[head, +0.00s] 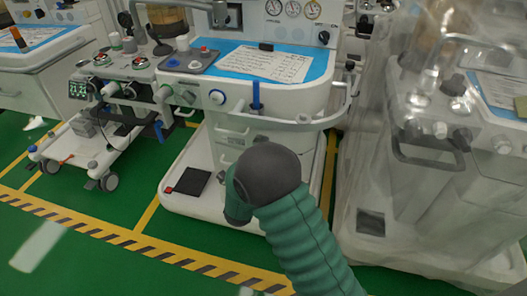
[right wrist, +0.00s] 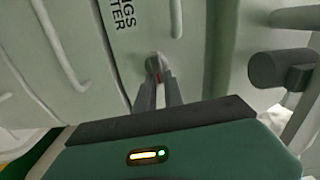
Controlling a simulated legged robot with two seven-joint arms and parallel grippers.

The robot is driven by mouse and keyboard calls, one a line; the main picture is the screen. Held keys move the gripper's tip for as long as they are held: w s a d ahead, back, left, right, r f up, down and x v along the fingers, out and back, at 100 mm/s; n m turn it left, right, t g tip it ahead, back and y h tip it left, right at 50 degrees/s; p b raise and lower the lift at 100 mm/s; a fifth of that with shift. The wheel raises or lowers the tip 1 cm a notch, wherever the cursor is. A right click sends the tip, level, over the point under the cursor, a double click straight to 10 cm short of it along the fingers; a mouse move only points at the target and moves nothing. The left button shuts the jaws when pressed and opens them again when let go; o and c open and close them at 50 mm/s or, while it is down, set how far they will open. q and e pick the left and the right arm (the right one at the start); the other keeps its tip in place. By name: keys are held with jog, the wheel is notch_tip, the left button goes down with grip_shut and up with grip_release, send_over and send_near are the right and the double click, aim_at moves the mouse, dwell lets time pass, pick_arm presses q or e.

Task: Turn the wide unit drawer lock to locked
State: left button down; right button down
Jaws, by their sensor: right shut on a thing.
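The drawer lock (right wrist: 153,65) is a small grey knob with a red mark, on a pale drawer front (right wrist: 120,60) with dark lettering in the right wrist view. My right gripper (right wrist: 158,80) has its two grey fingers closed on the knob from either side. The fingers hide part of the lock, so its exact turn is hard to read. In the head view my green right arm reaches to the front of the central white unit (head: 222,148). Its dark joint hides the gripper's fingertips and the lock there. My left gripper is not in view.
A dark rounded knob (right wrist: 280,68) sticks out at the right in the right wrist view. In the head view, a smaller cart (head: 110,120) stands at the left and a plastic-covered unit (head: 400,200) at the right. Green floor is free in front.

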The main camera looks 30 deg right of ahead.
jog(key=shift+a+f+m+b, duration=0.1)
jog(key=shift+f+m+b, duration=0.3)
jog(key=shift+m, duration=0.1)
jog(key=c, duration=1.4)
grip_release()
jog(key=shift+c, duration=0.2)
jog(key=shift+r, duration=0.15)
jog(key=p+v, duration=0.4)
jog(key=v, duration=1.2)
jog(key=shift+s+a, duration=0.25)
jog(key=shift+s, duration=0.1)
